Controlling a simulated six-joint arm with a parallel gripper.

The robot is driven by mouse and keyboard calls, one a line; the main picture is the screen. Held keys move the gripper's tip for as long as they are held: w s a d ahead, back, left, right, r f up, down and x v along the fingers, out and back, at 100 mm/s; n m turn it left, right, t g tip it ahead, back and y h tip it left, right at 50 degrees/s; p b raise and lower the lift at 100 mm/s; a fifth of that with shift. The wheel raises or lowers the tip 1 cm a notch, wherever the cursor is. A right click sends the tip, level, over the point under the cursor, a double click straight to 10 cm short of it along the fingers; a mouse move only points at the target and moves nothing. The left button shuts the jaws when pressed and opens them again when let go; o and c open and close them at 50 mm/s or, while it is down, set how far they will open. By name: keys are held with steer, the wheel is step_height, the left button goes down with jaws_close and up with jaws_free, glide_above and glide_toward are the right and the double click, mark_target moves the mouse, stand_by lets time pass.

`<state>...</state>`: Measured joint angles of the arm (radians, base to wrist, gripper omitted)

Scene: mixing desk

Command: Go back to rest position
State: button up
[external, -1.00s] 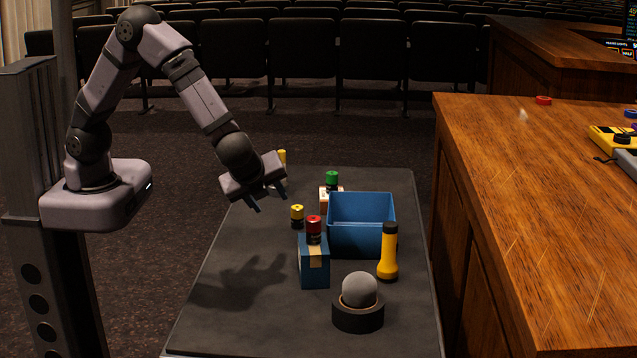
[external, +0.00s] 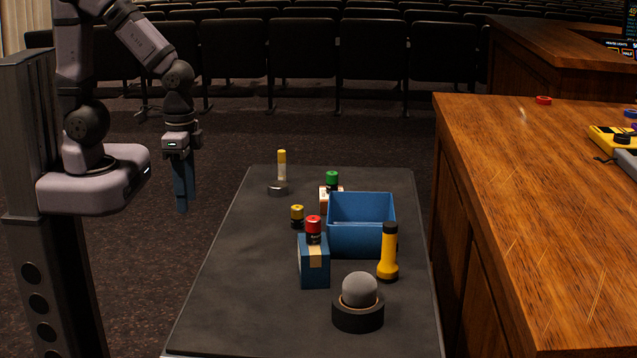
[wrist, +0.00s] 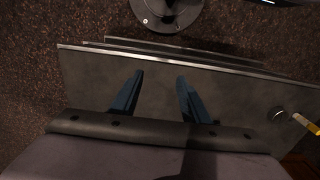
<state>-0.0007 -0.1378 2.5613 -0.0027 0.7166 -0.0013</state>
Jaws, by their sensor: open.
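My gripper (external: 183,208) hangs pointing down close to my base, left of the dark table (external: 225,290) in the external view. In the wrist view its two blue fingers (wrist: 155,92) are spread apart with nothing between them. The table edge and its dark top lie below them there.
On the table are a blue open box (external: 361,240), a yellow flashlight (external: 388,262), a grey ball on a black ring (external: 358,318), a blue block (external: 314,272) under a red-topped cylinder (external: 314,230), a yellow-topped cylinder (external: 297,217), a green-topped one (external: 332,181) and a yellow stick (external: 282,166). The table's left side is clear.

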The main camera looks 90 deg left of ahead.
step_height(320, 180, up, 14)
steer(key=p, duration=1.2)
